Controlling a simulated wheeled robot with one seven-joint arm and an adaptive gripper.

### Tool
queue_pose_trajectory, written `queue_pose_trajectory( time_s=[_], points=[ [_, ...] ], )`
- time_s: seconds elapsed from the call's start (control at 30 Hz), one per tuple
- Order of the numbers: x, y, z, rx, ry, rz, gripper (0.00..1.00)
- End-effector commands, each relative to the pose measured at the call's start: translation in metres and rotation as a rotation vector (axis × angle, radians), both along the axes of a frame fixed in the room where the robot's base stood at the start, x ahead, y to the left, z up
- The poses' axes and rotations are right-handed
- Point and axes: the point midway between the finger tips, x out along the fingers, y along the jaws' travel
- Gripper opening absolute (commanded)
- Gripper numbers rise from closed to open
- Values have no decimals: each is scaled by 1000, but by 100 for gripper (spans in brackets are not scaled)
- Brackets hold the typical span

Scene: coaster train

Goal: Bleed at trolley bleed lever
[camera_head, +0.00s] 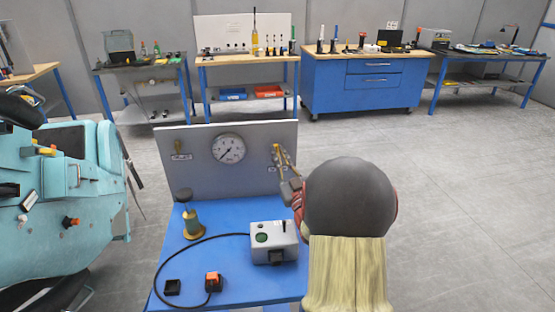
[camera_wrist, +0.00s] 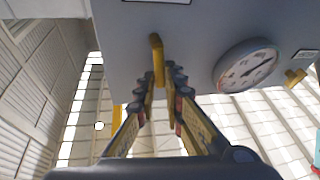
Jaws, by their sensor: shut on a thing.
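A yellow lever (camera_head: 276,149) is on the right side of the grey upright panel (camera_head: 258,136) of the blue trolley (camera_head: 215,222). Its label is too small to read. In the wrist view the yellow lever (camera_wrist: 157,52) stands out from the panel between my fingertips. My gripper (camera_head: 284,160) is closed around it; the fingers also show in the wrist view (camera_wrist: 160,82). A round dial gauge (camera_head: 228,149) is on the panel left of the lever, its needle visible. My arm hides the trolley's right side.
A second yellow fitting (camera_head: 178,150) is on the panel's left. The trolley top holds a brass-coloured part (camera_head: 192,222), a grey box (camera_head: 273,242) with a cable and an orange-topped switch (camera_head: 213,281). A turquoise machine (camera_head: 62,205) stands close on the left. Open floor lies right.

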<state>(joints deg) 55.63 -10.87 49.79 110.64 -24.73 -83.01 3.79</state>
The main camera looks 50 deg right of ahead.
Motion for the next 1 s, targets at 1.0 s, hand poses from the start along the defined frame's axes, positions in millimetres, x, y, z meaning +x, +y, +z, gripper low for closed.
queue_pose_trajectory(
  time_s=[1.0],
  points=[
    [-1,-1,-1,29,-25,-1,28]
  ],
)
